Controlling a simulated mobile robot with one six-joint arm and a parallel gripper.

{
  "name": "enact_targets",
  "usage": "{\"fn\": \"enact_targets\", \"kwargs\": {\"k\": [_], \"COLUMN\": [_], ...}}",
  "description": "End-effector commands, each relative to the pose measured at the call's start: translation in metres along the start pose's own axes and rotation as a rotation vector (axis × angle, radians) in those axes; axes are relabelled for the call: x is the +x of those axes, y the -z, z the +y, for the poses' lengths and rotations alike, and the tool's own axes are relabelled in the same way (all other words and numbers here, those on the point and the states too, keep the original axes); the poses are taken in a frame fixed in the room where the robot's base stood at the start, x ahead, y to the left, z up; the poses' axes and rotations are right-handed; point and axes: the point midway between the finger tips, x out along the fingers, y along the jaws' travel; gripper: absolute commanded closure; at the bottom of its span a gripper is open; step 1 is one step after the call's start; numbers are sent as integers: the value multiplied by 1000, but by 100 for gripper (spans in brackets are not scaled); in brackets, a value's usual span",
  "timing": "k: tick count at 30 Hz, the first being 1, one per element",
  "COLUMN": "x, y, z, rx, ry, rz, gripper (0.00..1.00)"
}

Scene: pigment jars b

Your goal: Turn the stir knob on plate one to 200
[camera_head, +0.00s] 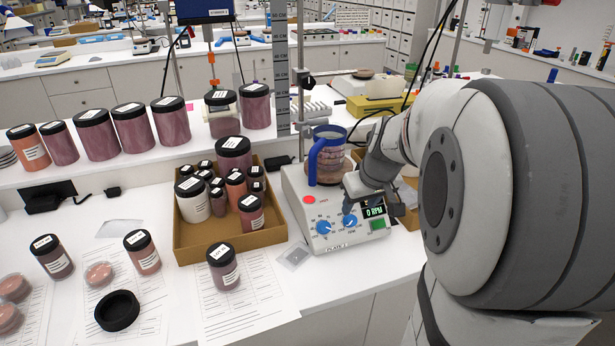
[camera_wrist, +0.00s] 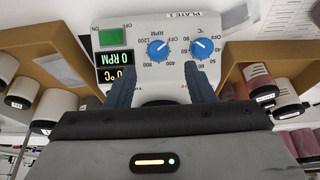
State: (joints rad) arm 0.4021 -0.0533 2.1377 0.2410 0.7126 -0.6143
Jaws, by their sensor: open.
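Plate one (camera_head: 330,248) is a white hotplate with two blue knobs on its front. The stir knob (camera_head: 350,221) is the one nearer the display (camera_head: 373,211), which reads 0 RPM. In the wrist view, upside down, the stir knob (camera_wrist: 157,50) carries RPM marks, and its white pointer appears turned toward OFF. The temperature knob (camera_wrist: 201,49) is beside it. My gripper (camera_head: 373,200) is open in front of the panel. In the wrist view its fingers (camera_wrist: 158,62) lie either side of the stir knob; I cannot tell whether they touch it.
A clear jug with a blue handle (camera_head: 317,158) stands on the plate. A green button (camera_head: 377,224) is right of the stir knob. A cardboard tray of jars (camera_head: 185,238) stands close on the left. A small flat packet (camera_head: 293,256) lies in front.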

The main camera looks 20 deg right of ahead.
Motion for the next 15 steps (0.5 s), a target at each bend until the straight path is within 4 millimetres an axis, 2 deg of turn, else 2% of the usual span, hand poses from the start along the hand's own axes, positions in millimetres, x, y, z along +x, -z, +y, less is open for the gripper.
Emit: {"fn": "enact_targets", "kwargs": {"k": [3,15], "x": [12,70], "y": [2,2], "z": [6,5], "rx": [-1,0], "ry": [-1,-1], "rz": [1,1], "gripper": [51,51]}}
